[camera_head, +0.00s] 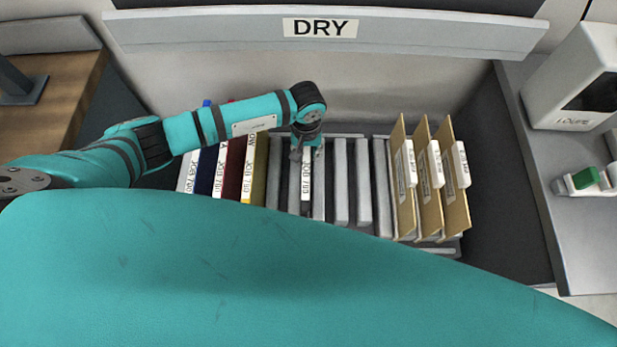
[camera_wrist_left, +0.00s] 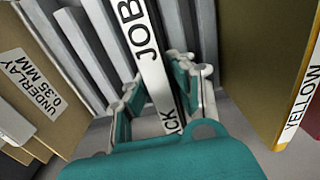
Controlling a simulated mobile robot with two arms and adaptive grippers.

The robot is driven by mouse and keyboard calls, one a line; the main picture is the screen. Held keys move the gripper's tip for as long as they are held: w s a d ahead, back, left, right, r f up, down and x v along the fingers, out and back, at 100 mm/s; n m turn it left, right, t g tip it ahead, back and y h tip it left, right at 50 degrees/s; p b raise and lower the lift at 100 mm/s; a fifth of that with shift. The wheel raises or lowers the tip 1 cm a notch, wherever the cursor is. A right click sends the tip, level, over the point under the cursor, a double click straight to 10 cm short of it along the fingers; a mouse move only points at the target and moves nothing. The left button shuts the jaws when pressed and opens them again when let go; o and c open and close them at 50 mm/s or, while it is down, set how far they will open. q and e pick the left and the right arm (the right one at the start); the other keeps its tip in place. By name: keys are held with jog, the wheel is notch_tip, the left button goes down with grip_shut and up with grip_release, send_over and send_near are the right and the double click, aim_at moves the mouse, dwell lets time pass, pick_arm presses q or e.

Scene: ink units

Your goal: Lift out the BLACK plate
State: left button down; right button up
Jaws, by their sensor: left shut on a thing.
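The black plate (camera_head: 306,208) stands upright in the grey rack, its dark edge showing below a white label reading JOB. In the left wrist view the label (camera_wrist_left: 150,50) ends in the letters CK. My left gripper (camera_head: 307,148) comes down from above at the plate's far end. In the left wrist view my left gripper (camera_wrist_left: 165,88) has one finger on each side of the plate and is shut on it. Whether the plate's foot is clear of its slot cannot be told. My right gripper is not in view.
Left of the black plate stand a yellow plate (camera_head: 259,170), a dark red plate (camera_head: 233,165) and a blue one (camera_head: 207,172). Grey dividers (camera_head: 341,185) and brown underlay boards (camera_head: 401,180) stand right. A DRY sign (camera_head: 320,28) hangs behind. A white device (camera_head: 578,80) stands far right.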

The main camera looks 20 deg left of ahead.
pick_arm(q)
notch_tip(320, 180, up, 10)
jog(key=p, duration=0.5)
jog(key=shift+w+f, duration=0.1)
jog(key=shift+r+p, duration=0.35)
jog(key=shift+r, duration=0.05)
